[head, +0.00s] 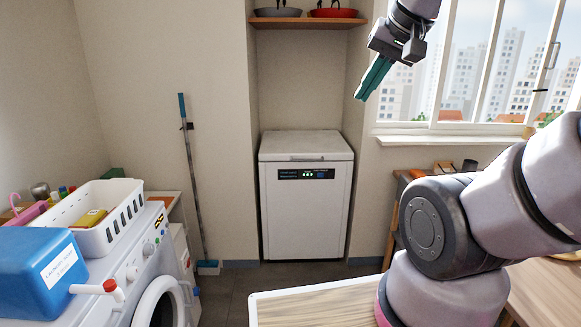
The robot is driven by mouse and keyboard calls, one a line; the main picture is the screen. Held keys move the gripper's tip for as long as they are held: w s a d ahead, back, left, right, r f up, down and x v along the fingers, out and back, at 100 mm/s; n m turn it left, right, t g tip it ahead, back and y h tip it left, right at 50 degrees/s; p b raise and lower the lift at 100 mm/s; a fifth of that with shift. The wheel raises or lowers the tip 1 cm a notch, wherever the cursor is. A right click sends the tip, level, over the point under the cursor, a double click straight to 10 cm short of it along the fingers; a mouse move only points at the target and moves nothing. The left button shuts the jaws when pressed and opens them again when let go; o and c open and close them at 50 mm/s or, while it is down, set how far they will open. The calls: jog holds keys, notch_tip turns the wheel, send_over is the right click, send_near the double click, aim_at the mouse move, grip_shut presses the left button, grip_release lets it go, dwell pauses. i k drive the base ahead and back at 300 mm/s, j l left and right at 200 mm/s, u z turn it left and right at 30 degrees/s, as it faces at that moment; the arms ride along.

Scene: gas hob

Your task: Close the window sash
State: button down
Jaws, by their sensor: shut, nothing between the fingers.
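The window (437,75) is in the wall at the upper right, with white frame bars and a city view behind it. A white sash (541,83) with a thin upright handle (553,55) stands at its right part; whether it is open or how far is hard to tell. The right end of the window is cut off by the picture edge. My gripper (374,79) hangs at the top, left of the window, pointing down and left. Its teal fingers are together and empty. It looks clear of the sash, with several frame bars between them in the picture.
A white sill (450,141) runs under the window. A shelf (307,22) with pans is left of my gripper. A white appliance (305,200) stands in the alcove below. A washing machine (135,262) with a basket fills the left. Open floor lies between.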

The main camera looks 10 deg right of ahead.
aim_at(433, 125)
jog(key=i+j+z, duration=0.1)
jog(key=i+z, duration=0.3)
jog(key=i, duration=0.2)
jog(key=i+j+z, duration=0.4)
jog(key=i, duration=0.2)
jog(key=i+j+z, duration=0.35)
jog(key=i, duration=0.2)
jog(key=i+j+z, duration=0.4)
jog(key=i+j, duration=0.1)
jog(key=j, duration=0.1)
